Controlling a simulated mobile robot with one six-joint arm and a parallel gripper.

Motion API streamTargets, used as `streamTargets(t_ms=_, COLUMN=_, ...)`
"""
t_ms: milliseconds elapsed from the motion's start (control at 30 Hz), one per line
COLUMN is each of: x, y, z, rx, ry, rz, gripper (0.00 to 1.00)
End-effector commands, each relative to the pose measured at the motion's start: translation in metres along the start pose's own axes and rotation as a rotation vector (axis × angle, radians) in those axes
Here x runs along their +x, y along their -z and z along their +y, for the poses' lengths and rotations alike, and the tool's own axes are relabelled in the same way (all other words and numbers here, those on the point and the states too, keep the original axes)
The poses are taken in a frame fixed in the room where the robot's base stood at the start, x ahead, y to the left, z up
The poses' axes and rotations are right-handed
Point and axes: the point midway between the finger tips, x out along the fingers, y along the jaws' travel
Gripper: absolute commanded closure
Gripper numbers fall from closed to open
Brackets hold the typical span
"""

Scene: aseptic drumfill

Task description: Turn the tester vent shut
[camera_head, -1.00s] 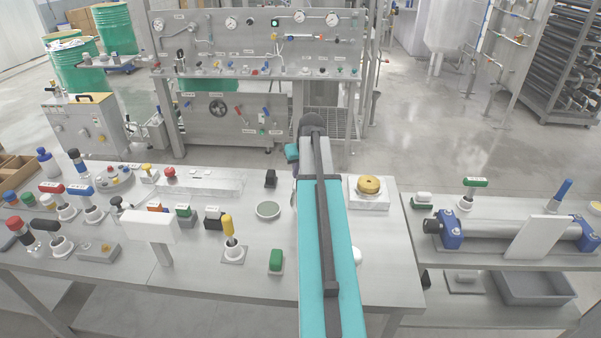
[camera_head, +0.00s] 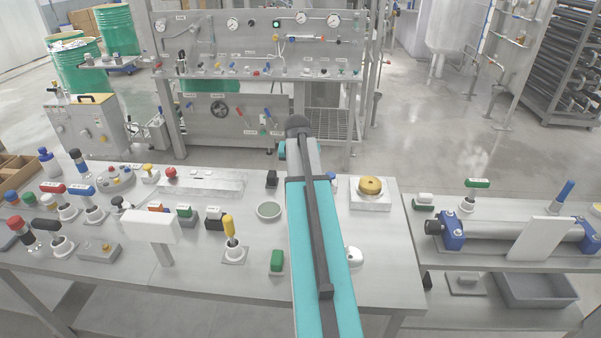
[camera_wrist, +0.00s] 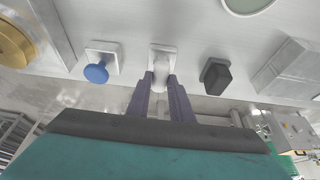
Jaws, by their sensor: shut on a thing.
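In the wrist view my gripper (camera_wrist: 161,98) has its two dark purple fingers on either side of a pale grey-white knob (camera_wrist: 160,68). It is shut on this knob. The knob stands on a small square light plate (camera_wrist: 163,49) near the table's far edge. No label on it can be read, so I cannot tell by name that it is the tester vent. In the head view my own arm hides the gripper and the knob.
In the wrist view a blue round knob (camera_wrist: 96,73) stands left of the fingers and a black knob (camera_wrist: 215,75) right. A brass-coloured round part (camera_head: 370,186) and a green dish (camera_head: 268,209) flank my arm. A green-handled valve (camera_head: 477,184) stands on the right bench under faint haze.

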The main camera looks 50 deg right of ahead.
Motion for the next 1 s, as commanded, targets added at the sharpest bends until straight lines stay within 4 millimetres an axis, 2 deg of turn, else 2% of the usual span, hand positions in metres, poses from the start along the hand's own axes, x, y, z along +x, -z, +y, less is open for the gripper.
streamTargets(t_ms=233, x=0.000, y=-0.001, z=0.001, rx=0.003, ry=-0.003, rz=-0.002, gripper=1.00)
streamTargets(t_ms=267, x=0.000, y=-0.001, z=0.001, rx=0.003, ry=-0.003, rz=-0.002, gripper=0.75)
streamTargets(t_ms=333, x=0.000, y=0.000, z=0.001, rx=0.002, ry=-0.002, rz=-0.001, gripper=0.64)
streamTargets(t_ms=367, x=0.000, y=0.000, z=0.001, rx=0.002, ry=-0.002, rz=-0.001, gripper=0.62)
streamTargets(t_ms=767, x=-0.002, y=0.000, z=0.000, rx=0.000, ry=0.000, rz=0.000, gripper=0.62)
streamTargets(t_ms=1000, x=-0.015, y=0.000, z=0.000, rx=-0.001, ry=0.000, rz=0.001, gripper=0.62)
